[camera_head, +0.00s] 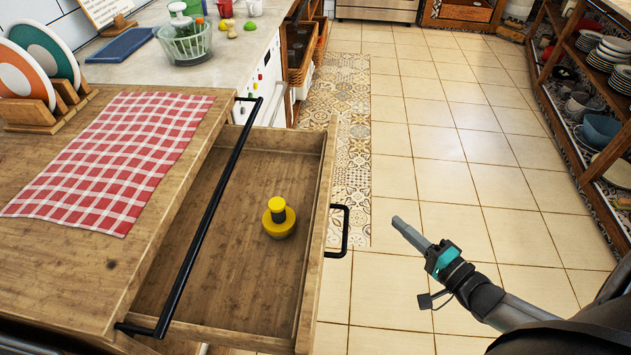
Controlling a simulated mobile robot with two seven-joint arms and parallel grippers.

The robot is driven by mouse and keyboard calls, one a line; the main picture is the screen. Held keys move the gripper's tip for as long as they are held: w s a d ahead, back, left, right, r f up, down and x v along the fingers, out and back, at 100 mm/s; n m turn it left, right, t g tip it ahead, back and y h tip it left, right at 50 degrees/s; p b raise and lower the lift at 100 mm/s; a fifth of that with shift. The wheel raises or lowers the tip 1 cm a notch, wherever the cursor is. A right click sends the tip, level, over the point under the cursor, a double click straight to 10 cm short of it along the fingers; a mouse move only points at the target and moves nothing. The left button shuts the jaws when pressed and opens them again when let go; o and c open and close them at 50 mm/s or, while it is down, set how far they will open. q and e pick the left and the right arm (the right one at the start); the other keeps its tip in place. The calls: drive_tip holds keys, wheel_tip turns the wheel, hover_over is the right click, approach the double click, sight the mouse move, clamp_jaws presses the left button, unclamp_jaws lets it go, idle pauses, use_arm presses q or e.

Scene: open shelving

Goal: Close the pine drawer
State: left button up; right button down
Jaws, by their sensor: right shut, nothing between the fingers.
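The pine drawer (209,283) stands pulled out from the wooden counter at the left. A yellow and black round object (279,218) lies inside it. The drawer front (318,240) carries a black handle (345,231) on its outer face. My right gripper (398,222) is to the right of the handle, over the tiled floor, apart from the drawer. Its fingers are shut with nothing between them and point toward the drawer front. My left gripper is not in view.
A black rail (207,218) runs along the counter's edge above the drawer. On the counter lie a red checked cloth (112,158) and plates in a rack (45,117). Open shelving with dishes (597,120) stands at the right. The tiled floor (450,150) between is clear.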

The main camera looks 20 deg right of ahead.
use_arm(q)
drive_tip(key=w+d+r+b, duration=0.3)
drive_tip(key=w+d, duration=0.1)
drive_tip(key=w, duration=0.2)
drive_tip(key=shift+b, duration=0.3)
use_arm(e)
drive_tip(key=w+a+r, duration=0.1)
drive_tip(key=w+a, duration=0.2)
drive_tip(key=w, duration=0.3)
drive_tip(key=w+a+r+y, duration=0.1)
drive_tip(key=w+a, duration=0.3)
drive_tip(key=w, duration=0.3)
drive_tip(key=shift+a+r+m+t, duration=0.15)
drive_tip(key=shift+r+m+t, duration=0.15)
drive_tip(key=shift+r+t, duration=0.1)
